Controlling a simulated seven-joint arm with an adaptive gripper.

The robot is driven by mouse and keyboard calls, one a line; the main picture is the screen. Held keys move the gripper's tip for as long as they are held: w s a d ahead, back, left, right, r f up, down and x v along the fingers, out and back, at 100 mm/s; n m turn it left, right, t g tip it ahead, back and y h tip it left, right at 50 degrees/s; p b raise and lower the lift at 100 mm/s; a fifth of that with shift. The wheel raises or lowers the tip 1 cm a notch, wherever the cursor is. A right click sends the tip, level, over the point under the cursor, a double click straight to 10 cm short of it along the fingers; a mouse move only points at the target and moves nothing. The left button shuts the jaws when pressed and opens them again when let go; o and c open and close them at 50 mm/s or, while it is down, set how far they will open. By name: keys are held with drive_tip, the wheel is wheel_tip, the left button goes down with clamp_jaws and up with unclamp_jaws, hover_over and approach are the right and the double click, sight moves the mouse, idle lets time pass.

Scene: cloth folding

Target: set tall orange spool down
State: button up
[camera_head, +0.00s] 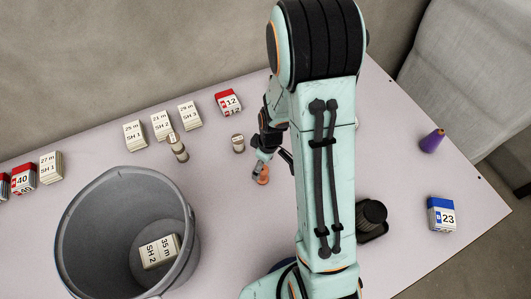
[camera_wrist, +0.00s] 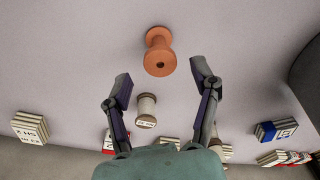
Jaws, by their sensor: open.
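The orange spool (camera_wrist: 159,52) shows in the wrist view at top centre, beyond and between my fingertips. In the head view the orange spool (camera_head: 263,176) is small and partly hidden beside my fingers. It appears to be on the table. My gripper (camera_wrist: 160,82) is open, its two dark fingers spread apart with nothing held between them. In the head view my gripper (camera_head: 272,160) is at the table's middle, with the spool at its tips; my arm hides part of it.
A grey bucket (camera_head: 75,235) holds a labelled block. Labelled blocks (camera_head: 162,124) line the back. A purple cone (camera_head: 432,140) and blue box (camera_head: 441,215) are right.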

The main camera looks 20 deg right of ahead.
sight(266, 171)
drive_tip(key=r, duration=0.6)
drive_tip(key=shift+s+d, duration=0.2)
drive_tip(key=shift+s, duration=0.1)
drive_tip(key=s+a+r+m, duration=0.3)
drive_tip(key=s+r, duration=0.3)
drive_tip(key=s, duration=0.2)
drive_tip(key=s+a+r+m+g, duration=0.1)
drive_tip(key=s+a+r+m, duration=0.1)
drive_tip(key=s+a+r, duration=0.2)
drive_tip(key=s+r, duration=0.2)
drive_tip(key=s, duration=0.2)
drive_tip(key=shift+s+m, duration=0.3)
drive_tip(key=shift+m, duration=0.1)
drive_tip(key=shift+a+r, duration=0.1)
